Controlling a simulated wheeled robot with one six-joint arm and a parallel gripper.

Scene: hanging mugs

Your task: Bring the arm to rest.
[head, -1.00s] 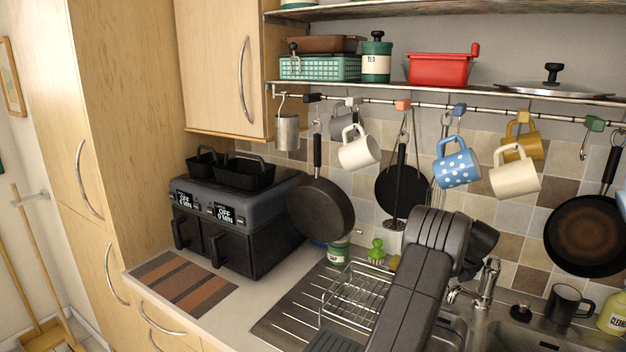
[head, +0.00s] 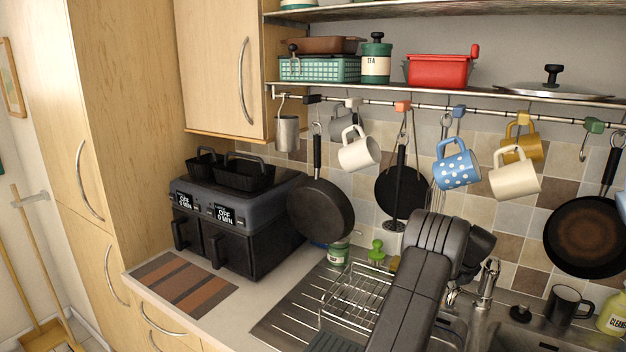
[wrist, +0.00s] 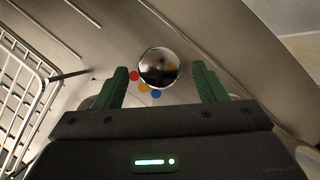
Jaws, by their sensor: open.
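In the wrist view my gripper (wrist: 158,88) is open, with its two green fingers apart and nothing held between them. It points down over the metal sink unit (wrist: 215,45). A round shiny metal piece shows beyond and between the fingertips, with small red, orange and blue dots beside it. In the head view my arm rises in the lower middle, in front of the sink, and hides the gripper. On the rail hang a white mug (head: 359,151), a blue dotted mug (head: 457,168), a cream mug (head: 515,179), a yellow mug (head: 535,144) and a grey mug (head: 341,121).
A wire dish rack (head: 352,297) stands left of my arm; it also shows in the wrist view (wrist: 22,95). A tap (head: 487,283) and a dark mug (head: 565,305) are to the right. Pans hang behind. A black air fryer (head: 240,220) stands left.

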